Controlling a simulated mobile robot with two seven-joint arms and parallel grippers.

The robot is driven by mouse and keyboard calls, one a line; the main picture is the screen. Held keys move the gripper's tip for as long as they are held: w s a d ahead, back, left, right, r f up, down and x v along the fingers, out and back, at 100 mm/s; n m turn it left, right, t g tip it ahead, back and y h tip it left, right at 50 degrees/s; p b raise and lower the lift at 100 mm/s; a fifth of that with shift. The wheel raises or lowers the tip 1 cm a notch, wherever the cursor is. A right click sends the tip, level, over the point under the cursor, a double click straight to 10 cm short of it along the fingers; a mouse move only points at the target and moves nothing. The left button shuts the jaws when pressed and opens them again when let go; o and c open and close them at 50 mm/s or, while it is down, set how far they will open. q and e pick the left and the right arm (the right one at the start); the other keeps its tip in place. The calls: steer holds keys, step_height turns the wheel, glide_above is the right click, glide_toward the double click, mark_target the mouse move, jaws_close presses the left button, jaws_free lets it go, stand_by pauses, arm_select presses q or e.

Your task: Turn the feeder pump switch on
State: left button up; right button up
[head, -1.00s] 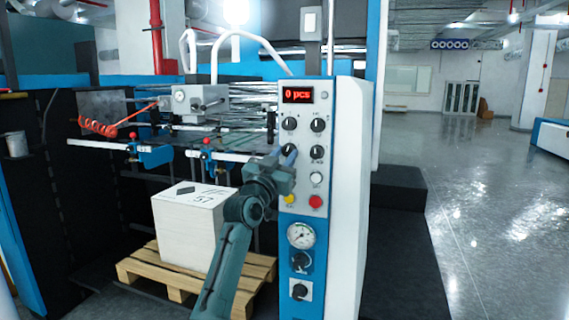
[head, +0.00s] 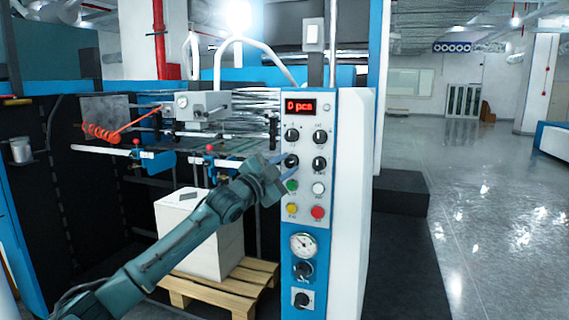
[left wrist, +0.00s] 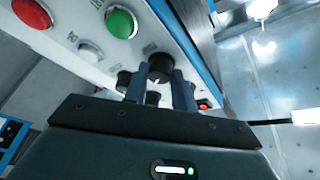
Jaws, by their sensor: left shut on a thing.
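The control panel (head: 304,226) has a white and blue face with two rows of black rotary knobs under a red "0 pcs" display (head: 299,106). My left gripper (head: 283,168) is at the left knob of the second row (head: 291,160). In the left wrist view, the two fingers (left wrist: 160,85) are shut on this black knob (left wrist: 160,66), one on each side. The knob labels are too small to read, so I cannot tell which is the feeder pump switch. My right gripper is in no view.
Below the knobs are green (head: 292,185), white (head: 318,188), yellow (head: 292,210) and red (head: 317,212) buttons, then a gauge (head: 303,244). A white stack (head: 190,235) on a pallet (head: 255,273) stands behind my left arm. Open floor lies right.

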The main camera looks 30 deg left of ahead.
arm_select(q)
steer(key=shift+f, duration=0.1)
stand_by(0.4)
steer(key=o, duration=1)
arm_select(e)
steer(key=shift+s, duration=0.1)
arm_select(q)
steer(key=shift+s, duration=0.2)
steer(key=shift+b+v, duration=3.4)
steer(key=shift+v, duration=3)
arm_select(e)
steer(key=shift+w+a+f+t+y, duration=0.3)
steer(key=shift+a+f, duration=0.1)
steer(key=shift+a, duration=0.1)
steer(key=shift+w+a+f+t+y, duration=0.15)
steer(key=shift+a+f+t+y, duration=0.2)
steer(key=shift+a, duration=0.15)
arm_select(q)
steer(key=shift+d, duration=0.1)
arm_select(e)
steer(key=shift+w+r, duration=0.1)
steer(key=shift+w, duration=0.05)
